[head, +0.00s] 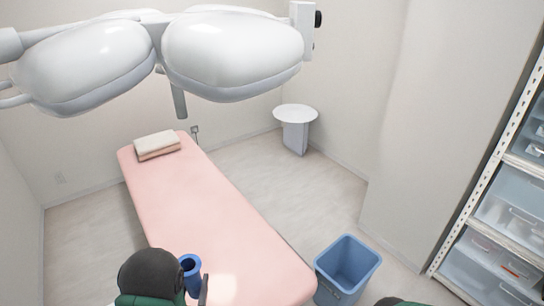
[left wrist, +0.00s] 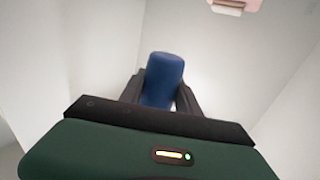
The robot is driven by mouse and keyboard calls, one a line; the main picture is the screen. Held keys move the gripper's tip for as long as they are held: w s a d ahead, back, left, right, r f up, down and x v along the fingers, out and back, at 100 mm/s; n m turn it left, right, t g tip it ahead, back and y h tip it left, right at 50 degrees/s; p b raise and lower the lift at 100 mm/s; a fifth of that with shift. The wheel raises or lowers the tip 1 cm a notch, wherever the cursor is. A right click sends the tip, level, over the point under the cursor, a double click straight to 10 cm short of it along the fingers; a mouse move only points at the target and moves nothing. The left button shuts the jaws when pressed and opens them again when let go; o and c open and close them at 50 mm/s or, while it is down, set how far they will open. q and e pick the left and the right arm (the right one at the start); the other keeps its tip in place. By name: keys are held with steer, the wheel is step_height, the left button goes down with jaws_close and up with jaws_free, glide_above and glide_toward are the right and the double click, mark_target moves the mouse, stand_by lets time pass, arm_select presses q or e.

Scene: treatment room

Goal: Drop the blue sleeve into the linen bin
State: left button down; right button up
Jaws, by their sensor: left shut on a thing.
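The blue sleeve (head: 190,272) is a short, hollow blue cylinder, held over the near part of the pink bed in the head view. My left gripper (head: 196,284) is shut on it. In the left wrist view the sleeve (left wrist: 163,80) stands between the two dark fingers of the gripper (left wrist: 160,96). The linen bin (head: 347,266) is an open blue bin on the floor, right of the bed's near end and apart from the sleeve. A small dark and green part of my right arm shows at the bottom edge; its gripper fingers are not visible.
The pink treatment bed (head: 205,205) bears folded towels (head: 157,145) at its far end. A large white lamp (head: 235,50) hangs above. A small round white table (head: 296,114) stands at the back. Shelves with clear boxes (head: 510,215) line the right side. Floor between bed and wall is clear.

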arm_select(q)
steer(key=shift+d, duration=0.1)
